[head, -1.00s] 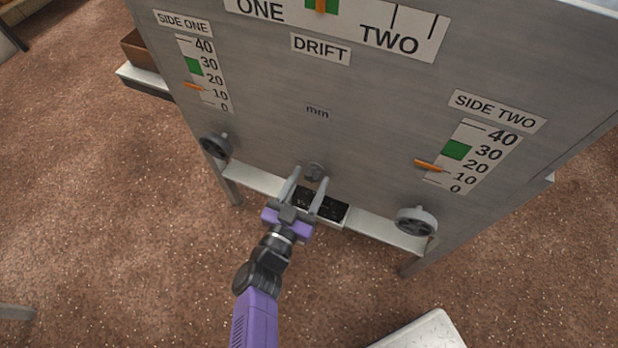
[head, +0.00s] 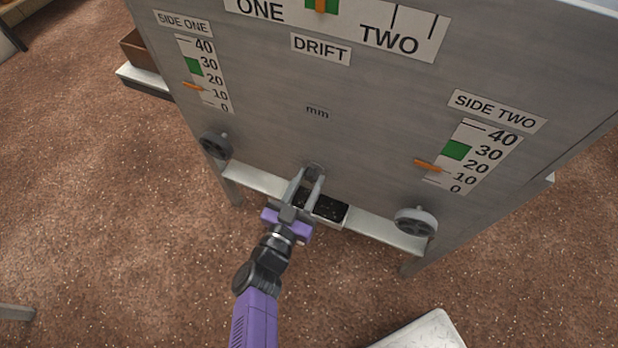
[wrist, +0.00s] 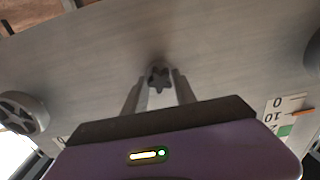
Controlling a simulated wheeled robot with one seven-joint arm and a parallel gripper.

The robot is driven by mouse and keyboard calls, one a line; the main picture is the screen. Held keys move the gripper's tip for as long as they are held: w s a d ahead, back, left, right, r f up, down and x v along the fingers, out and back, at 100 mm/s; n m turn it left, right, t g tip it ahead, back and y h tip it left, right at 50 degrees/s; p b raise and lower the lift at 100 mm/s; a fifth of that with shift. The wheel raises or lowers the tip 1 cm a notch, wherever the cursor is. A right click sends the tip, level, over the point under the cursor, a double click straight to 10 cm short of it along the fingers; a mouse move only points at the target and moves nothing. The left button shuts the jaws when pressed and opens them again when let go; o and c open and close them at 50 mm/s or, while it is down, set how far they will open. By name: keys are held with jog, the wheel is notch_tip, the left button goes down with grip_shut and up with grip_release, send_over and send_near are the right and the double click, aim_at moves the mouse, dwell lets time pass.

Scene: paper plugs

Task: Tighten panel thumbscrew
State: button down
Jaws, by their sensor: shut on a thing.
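The panel thumbscrew (head: 315,171) is a small dark grey lobed knob low on the middle of the grey metal panel (head: 270,130). In the wrist view the thumbscrew (wrist: 159,77) shows its star shape between my fingertips. My gripper (head: 309,180) reaches up to it from below, with its two grey fingers closed on its sides. In the wrist view my gripper (wrist: 158,82) has one finger on each side of the knob. The fingers partly hide the thumbscrew in the head view.
Handwheels stand out at the panel's lower left (head: 215,145) and lower right (head: 416,222). A dark tray (head: 330,208) sits on the pale ledge (head: 375,228) just below my fingers. SIDE ONE and SIDE TWO scales have orange pointers below their green bands. Speckled brown floor lies open in front.

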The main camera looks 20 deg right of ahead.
aim_at(310, 179)
jog(key=shift+m+b, duration=0.65)
jog(key=shift+m, duration=1.05)
jog(key=c, duration=1)
grip_release()
jog(key=shift+c, duration=0.2)
jog(key=shift+a, duration=0.1)
jog(key=shift+v, duration=1.95)
jog(key=v, duration=0.7)
jog(key=shift+s+a, duration=0.25)
jog(key=shift+s, duration=0.05)
